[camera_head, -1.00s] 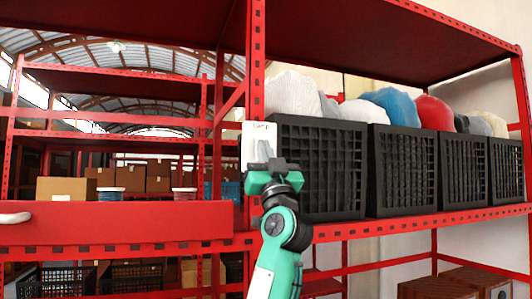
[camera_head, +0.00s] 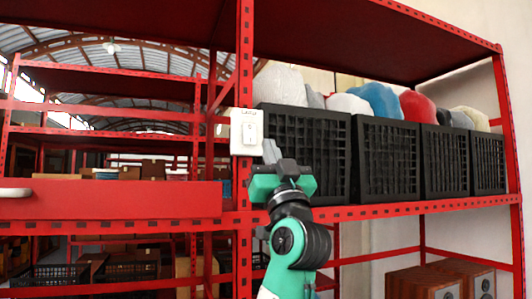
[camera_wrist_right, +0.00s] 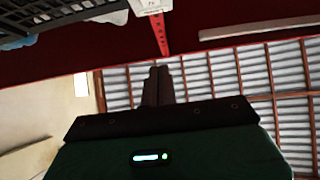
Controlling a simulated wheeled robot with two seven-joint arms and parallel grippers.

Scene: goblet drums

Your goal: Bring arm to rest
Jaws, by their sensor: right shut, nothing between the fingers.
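My right gripper (camera_head: 272,152) is in the middle of the head view, its teal body below and its grey fingers pointing up. The fingers are together with nothing between them. They are just right of and below a white wall switch (camera_head: 247,132) fixed on the red shelf post, and apart from it as far as I can tell. In the right wrist view the closed fingers (camera_wrist_right: 156,70) point up towards the red post, and the white switch (camera_wrist_right: 152,5) shows at the top edge. My left gripper is not in view.
A row of black crates (camera_head: 385,158) with coloured sacks stands on the red shelf (camera_head: 420,207), close right of my gripper. A red panel (camera_head: 110,199) lies left of the post. Wooden boxes (camera_head: 437,280) stand low on the right.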

